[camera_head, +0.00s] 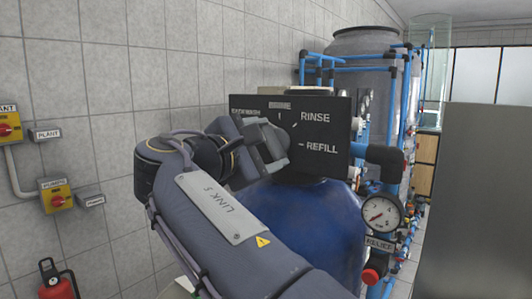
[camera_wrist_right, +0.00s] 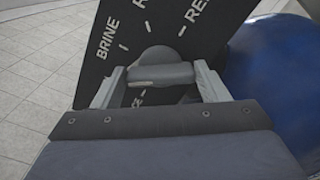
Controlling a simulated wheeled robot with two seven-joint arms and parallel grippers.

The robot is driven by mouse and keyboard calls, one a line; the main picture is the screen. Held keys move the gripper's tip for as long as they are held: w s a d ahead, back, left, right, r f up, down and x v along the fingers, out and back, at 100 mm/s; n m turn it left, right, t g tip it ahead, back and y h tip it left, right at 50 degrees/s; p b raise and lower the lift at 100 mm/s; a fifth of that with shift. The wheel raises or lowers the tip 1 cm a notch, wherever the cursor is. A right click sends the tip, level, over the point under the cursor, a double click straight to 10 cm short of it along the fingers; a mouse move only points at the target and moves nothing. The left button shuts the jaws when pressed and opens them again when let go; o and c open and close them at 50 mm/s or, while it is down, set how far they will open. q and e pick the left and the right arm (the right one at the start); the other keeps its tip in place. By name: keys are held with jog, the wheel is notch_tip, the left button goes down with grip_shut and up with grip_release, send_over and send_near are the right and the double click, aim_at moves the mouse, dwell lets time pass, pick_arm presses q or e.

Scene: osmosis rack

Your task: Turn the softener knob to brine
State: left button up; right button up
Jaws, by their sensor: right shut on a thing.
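The softener's black control panel (camera_head: 335,108) faces me in the head view, with lettering for RINSE and REFILL on the right and smaller labels on the upper left. The panel (camera_wrist_right: 98,60) also fills the upper middle of the right wrist view, with the BRINE label at upper left. The grey softener knob (camera_wrist_right: 160,74) sits between the fingers of my right gripper (camera_wrist_right: 160,84), which is shut on it. In the head view my right gripper (camera_head: 268,146) covers the knob, so its pointing direction cannot be told. My left gripper is not in view.
A blue tank (camera_head: 330,225) stands below the panel. A pressure gauge (camera_head: 381,214) and blue pipes are to the right. Yellow switch boxes (camera_head: 56,197) are on the tiled wall at left, above a red extinguisher (camera_head: 56,283). A grey cabinet (camera_head: 475,200) blocks the right.

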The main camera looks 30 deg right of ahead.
jog(key=m+b, duration=0.3)
jog(key=shift+f, duration=0.35)
jog(key=shift+r+m+b, duration=0.1)
jog(key=shift+m+b, duration=1.25)
jog(key=shift+m, duration=0.55)
jog(key=o, duration=1)
jog(key=b+v, duration=0.1)
jog(key=v, duration=0.7)
jog(key=shift+d, duration=0.1)
